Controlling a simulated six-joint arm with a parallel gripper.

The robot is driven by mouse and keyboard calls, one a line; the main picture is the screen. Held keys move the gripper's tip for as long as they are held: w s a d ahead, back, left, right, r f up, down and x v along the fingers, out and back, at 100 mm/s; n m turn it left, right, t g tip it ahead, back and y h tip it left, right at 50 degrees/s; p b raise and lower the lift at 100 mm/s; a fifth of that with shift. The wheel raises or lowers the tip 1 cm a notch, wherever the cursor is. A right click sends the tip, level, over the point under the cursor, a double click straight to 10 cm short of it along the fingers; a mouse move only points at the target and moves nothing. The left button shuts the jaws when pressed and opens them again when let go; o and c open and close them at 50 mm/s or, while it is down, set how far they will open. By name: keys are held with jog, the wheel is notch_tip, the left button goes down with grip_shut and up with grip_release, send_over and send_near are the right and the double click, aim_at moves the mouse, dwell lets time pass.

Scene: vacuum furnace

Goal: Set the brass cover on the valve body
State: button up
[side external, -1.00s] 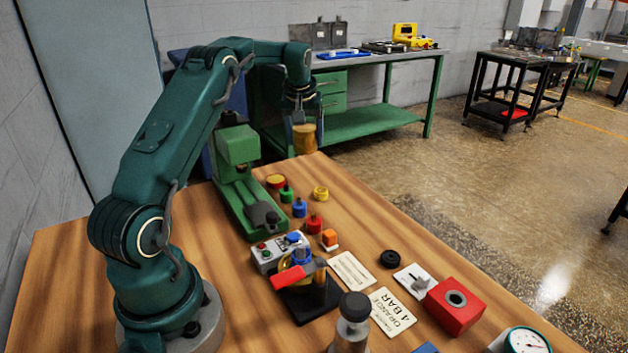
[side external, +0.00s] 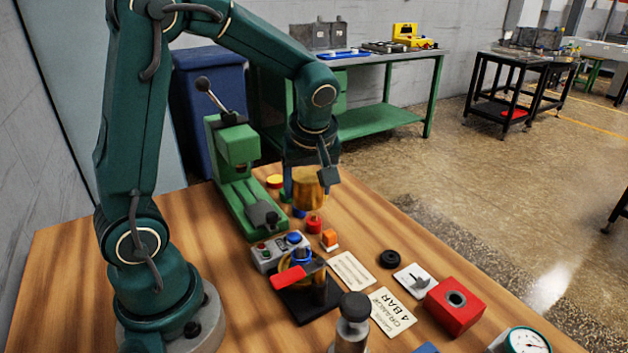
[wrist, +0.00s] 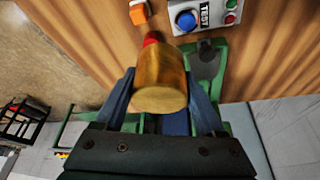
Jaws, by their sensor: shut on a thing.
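The brass cover (side external: 307,193) is a plain brass-coloured cup shape. My gripper (side external: 312,178) is shut on it and holds it above the back part of the wooden table. In the wrist view the brass cover (wrist: 160,80) sits between the two blue-grey fingers. What seems to be the valve body (side external: 302,258), with a blue ring, brass parts and a red lever (side external: 289,278), stands on a dark base (side external: 308,304) nearer the camera. The cover is apart from it. The cover hides some small coloured parts behind it.
A grey button box (side external: 268,256) stands beside the valve. A green press (side external: 238,165) with a raised lever is left of my gripper. A red part (side external: 314,223), an orange switch (side external: 329,238), printed cards (side external: 391,311) and a red block (side external: 455,304) lie around.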

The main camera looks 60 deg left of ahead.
aim_at(301, 247)
jog(key=s+d+m, duration=0.1)
jog(key=s+d, duration=0.1)
jog(key=s+d+r+m, duration=0.1)
jog(key=s+d, duration=0.1)
jog(key=d, duration=0.1)
jog(key=s+d+m+t, duration=0.1)
jog(key=s+d, duration=0.1)
jog(key=shift+s+d+r+h, duration=0.1)
jog(key=shift+d+r+h, duration=0.2)
jog(key=shift+d+r, duration=0.2)
jog(key=shift+d, duration=0.1)
jog(key=shift+f, duration=1.15)
jog(key=shift+f, duration=0.6)
jog(key=shift+f, duration=0.7)
jog(key=shift+f, duration=0.45)
jog(key=shift+f, duration=0.75)
jog(key=shift+f, duration=0.3)
